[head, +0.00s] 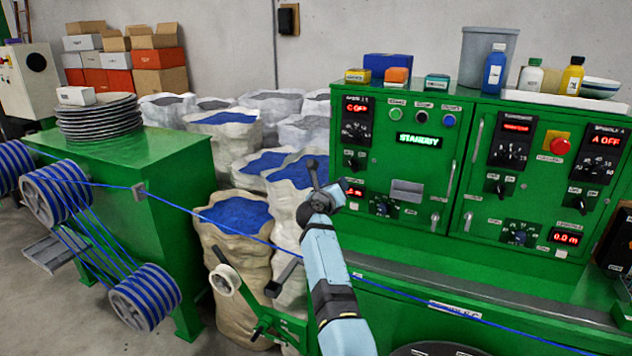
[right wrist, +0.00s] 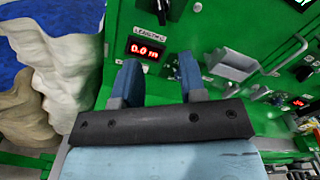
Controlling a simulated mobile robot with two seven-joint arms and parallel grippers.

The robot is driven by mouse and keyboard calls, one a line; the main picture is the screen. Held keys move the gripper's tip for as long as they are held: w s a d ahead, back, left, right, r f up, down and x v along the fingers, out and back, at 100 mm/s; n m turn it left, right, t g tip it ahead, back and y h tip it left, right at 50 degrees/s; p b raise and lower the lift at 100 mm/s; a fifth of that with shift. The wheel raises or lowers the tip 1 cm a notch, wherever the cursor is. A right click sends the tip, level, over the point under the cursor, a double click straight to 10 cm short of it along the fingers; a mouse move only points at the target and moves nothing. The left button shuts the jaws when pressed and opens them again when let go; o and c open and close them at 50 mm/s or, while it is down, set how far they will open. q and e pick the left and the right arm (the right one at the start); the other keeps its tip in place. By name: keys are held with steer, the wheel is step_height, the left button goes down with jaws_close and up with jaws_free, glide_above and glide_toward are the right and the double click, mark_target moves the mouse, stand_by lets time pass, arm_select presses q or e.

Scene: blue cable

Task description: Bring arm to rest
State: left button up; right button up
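My right arm rises from the bottom middle of the head view, and its gripper (head: 322,184) is up in front of the green control cabinet (head: 400,160). In the right wrist view the two blue-grey fingers of the right gripper (right wrist: 158,78) stand apart with nothing between them. Behind them are the cabinet's red 0.0 display (right wrist: 147,47) and a grey handle recess (right wrist: 232,66). The blue cable (head: 235,232) runs from the left spools across the head view and is hidden where my arm crosses it. My left gripper is not in view.
Open sacks of blue pellets (head: 240,212) stand left of my arm. A green table (head: 140,150) carries stacked dark discs (head: 98,115). Bottles (head: 495,68) stand on the cabinet. A white roller (head: 224,280) on a green bracket is low and left of my arm.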

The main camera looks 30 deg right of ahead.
steer(key=shift+s, duration=0.1)
steer(key=s+a+f+n+t+y, duration=0.3)
steer(key=s+a+f+n+y, duration=0.4)
steer(key=s+f+n, duration=0.7)
steer(key=s+a+f+n+t+y, duration=0.3)
steer(key=s+a+f+n+y, duration=0.65)
steer(key=n, duration=0.75)
steer(key=s+a+f+n+g, duration=0.2)
steer(key=s+f+n, duration=0.1)
steer(key=s, duration=0.5)
steer(key=s+a+f+n+g, duration=0.2)
steer(key=s+n, duration=0.3)
steer(key=s, duration=0.4)
steer(key=s+a+f+n+g, duration=0.2)
steer(key=s+f+n, duration=0.1)
steer(key=s, duration=0.5)
steer(key=shift+s+f+n+g, duration=0.3)
steer(key=shift+s+f+n, duration=0.1)
steer(key=shift+f, duration=0.1)
